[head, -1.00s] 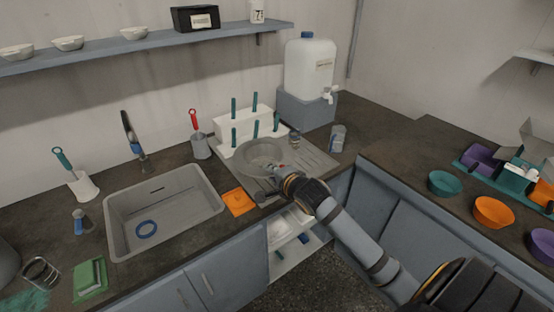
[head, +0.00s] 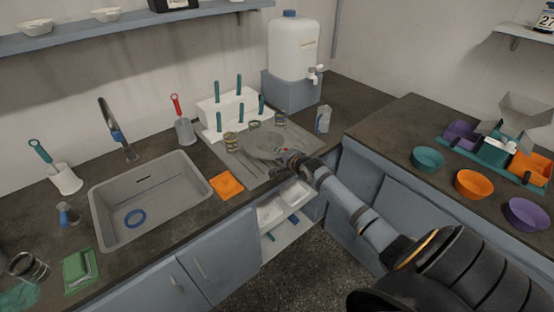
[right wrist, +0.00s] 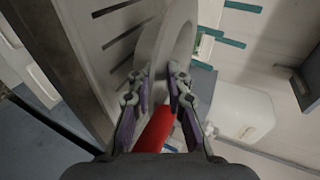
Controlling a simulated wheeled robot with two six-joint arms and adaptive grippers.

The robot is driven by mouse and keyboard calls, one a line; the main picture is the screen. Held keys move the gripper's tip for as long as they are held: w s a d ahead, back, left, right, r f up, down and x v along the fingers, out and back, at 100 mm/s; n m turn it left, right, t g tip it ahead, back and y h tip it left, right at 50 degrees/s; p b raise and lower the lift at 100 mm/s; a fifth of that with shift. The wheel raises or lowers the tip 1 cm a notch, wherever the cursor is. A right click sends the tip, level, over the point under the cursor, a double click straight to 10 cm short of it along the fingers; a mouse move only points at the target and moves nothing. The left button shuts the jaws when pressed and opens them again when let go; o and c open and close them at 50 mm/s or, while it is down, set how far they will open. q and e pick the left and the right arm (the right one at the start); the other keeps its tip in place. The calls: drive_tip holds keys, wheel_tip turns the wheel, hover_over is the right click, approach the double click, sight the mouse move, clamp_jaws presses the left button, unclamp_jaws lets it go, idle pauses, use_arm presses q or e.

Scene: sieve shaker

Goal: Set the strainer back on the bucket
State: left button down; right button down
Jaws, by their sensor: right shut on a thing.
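A round grey dish-like thing, which seems to be the strainer (head: 262,145), is over the ribbed drainboard at the right of the sink. My right gripper (head: 285,155) is shut on its near rim. In the right wrist view the strainer's pale rim (right wrist: 150,50) runs between the fingers of the right gripper (right wrist: 157,75), and a red piece (right wrist: 153,130) shows below them. The strainer looks tilted; whether it touches the board is hard to tell. I cannot make out a bucket for certain. My left gripper is out of view.
A white rack with teal pegs (head: 228,105) stands behind the drainboard (head: 290,160). Small jars (head: 231,141) stand near the strainer. The sink (head: 150,200) and an orange cloth (head: 226,185) lie left. Coloured bowls (head: 473,184) stand on the right counter.

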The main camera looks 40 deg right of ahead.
drive_tip(key=shift+f, duration=0.7)
drive_tip(key=shift+f, duration=0.1)
drive_tip(key=c, duration=1.3)
unclamp_jaws()
drive_tip(key=p+v, duration=0.7)
drive_tip(key=v, duration=0.5)
